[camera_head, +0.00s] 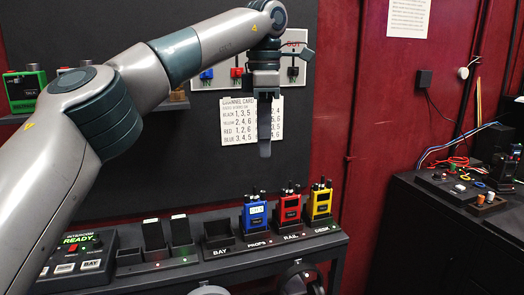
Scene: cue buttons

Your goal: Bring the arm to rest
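My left arm comes in from the left and reaches across the upper middle of the head view. My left gripper (265,150) points straight down in front of the channel card (238,120) on the dark wall panel. It is seen edge-on, with one dark finger showing, so its opening cannot be judged. Nothing shows held in it. It hangs above the shelf and apart from the radios. My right gripper is not in view.
The shelf holds a blue radio (255,215), a red radio (289,211), a yellow radio (320,205) and an intercom box (75,255). A black cabinet (425,230) with cables stands right.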

